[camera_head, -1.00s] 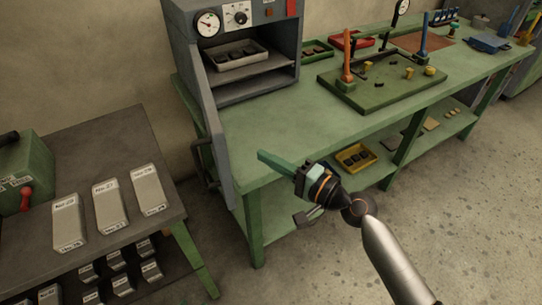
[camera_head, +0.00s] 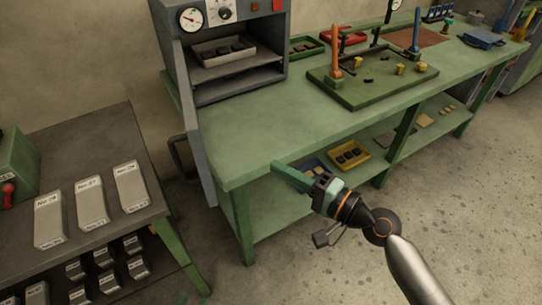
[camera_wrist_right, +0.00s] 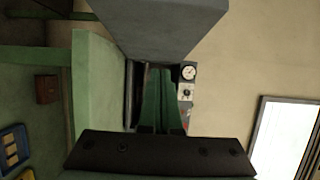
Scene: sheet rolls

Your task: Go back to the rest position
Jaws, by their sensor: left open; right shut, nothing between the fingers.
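My right gripper (camera_head: 277,166) reaches in from the lower right in the head view. Its green fingers are shut and empty, pointing left, and overlap the front edge of the green workbench (camera_head: 260,140) in the picture. In the right wrist view, the same gripper (camera_wrist_right: 163,75) shows its green fingers together with nothing between them. My left gripper (camera_head: 194,300) barely shows as green fingertips at the bottom edge of the head view; it is open, and the rest is out of the frame.
A grey press (camera_head: 187,100) with its door open stands on the workbench. A dark table (camera_head: 110,150) with labelled pale blocks (camera_head: 90,205) is at left. A yellow tray (camera_head: 349,156) sits on the lower shelf. Bare floor (camera_head: 470,220) lies at right.

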